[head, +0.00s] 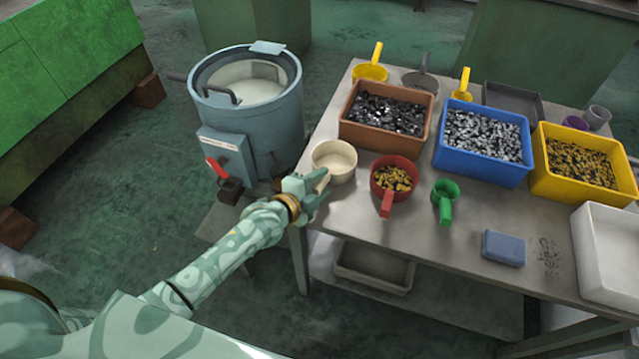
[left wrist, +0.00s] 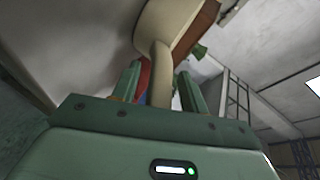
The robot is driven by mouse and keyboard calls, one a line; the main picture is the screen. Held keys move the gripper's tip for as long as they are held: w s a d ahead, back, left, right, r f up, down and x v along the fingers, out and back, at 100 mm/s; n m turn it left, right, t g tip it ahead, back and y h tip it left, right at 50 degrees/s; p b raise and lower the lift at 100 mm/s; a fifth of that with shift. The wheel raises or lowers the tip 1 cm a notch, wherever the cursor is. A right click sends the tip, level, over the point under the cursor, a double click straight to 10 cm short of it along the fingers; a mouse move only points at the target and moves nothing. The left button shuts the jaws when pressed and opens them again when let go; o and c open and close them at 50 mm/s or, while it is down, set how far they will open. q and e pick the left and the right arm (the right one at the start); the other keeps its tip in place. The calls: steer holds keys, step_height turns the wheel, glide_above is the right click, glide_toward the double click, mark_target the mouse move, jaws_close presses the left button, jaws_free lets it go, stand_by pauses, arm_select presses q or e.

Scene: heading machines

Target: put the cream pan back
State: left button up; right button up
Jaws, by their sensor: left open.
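The cream pan (head: 334,159) stands upright on the table's left end, in front of the brown bin. Its inside looks empty in the head view. My left gripper (head: 312,184) is at the pan's near left side, by its handle. In the left wrist view the cream pan (left wrist: 172,22) is ahead, and its handle (left wrist: 160,72) runs down between the two open fingers of my left gripper (left wrist: 158,85). The fingers stand apart from the handle on both sides. My right gripper is not in view.
A red pan (head: 393,178) with brass-coloured parts and a green scoop (head: 445,198) stand to the right. Behind are a brown bin (head: 388,142), a blue bin (head: 480,178) and a yellow bin (head: 582,199). A blue-grey drum machine (head: 247,120) stands left of the table (head: 400,226).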

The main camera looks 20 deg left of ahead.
arm_select(q)
steer(key=p+v, duration=0.3)
steer(key=v, duration=0.8)
steer(key=s+a+f+n+g+y, duration=0.1)
steer(key=s+a+f+n+g, duration=0.15)
steer(key=s+f, duration=0.45)
steer(key=s+a+f+n+g+y, duration=0.2)
steer(key=s+f+n, duration=0.15)
steer(key=f, duration=0.55)
steer(key=s+a+f+n+g+y, duration=0.1)
steer(key=s+a+f+n+g, duration=0.15)
steer(key=s+f, duration=0.45)
steer(key=s+f+n+g, duration=0.3)
steer(key=s+f, duration=0.2)
steer(key=s, duration=0.7)
steer(key=s+f+n+g+y, duration=0.1)
steer(key=s+f+n+g, duration=0.2)
steer(key=s, duration=0.9)
step_height(320, 180, down, 2)
steer(key=shift+d+f+n, duration=0.15)
steer(key=shift+d+n, duration=0.2)
steer(key=shift+d, duration=0.1)
